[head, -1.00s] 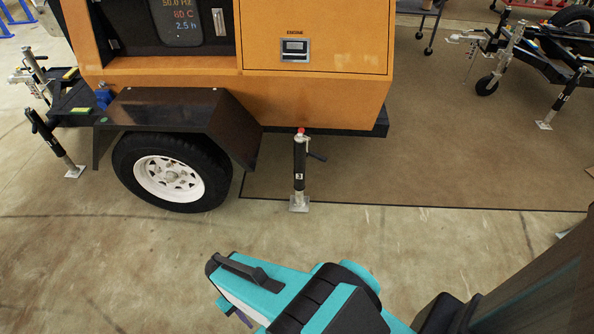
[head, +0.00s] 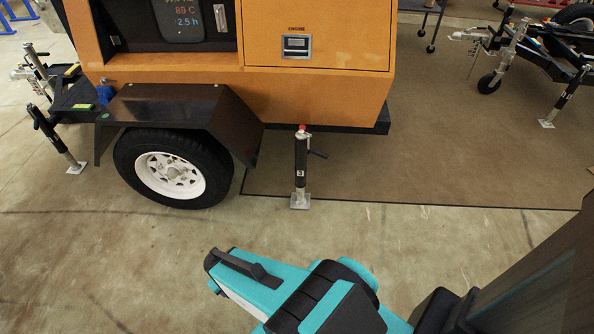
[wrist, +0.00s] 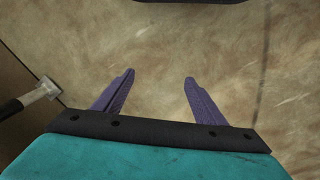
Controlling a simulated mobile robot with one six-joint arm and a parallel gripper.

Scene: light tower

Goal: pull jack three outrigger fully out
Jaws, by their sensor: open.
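Jack three (head: 300,165) is a black upright tube marked 3, under the rear corner of the orange light tower. It has a red knob (head: 302,129) on top, a small crank at its right and a pale foot plate (head: 300,201) on the floor. The outrigger bar itself is hard to make out in the shadow under the body. My gripper (wrist: 160,78) is open and empty, its two purple fingers over bare floor in the wrist view. A black tube with a pale metal end (wrist: 42,92) shows at the left there, apart from the fingers.
A wheel (head: 172,168) under a dark fender (head: 170,107) stands left of jack three. Another jack (head: 58,140) is at the far left. A brown mat (head: 440,150) lies behind and to the right. The concrete floor in front of jack three is clear.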

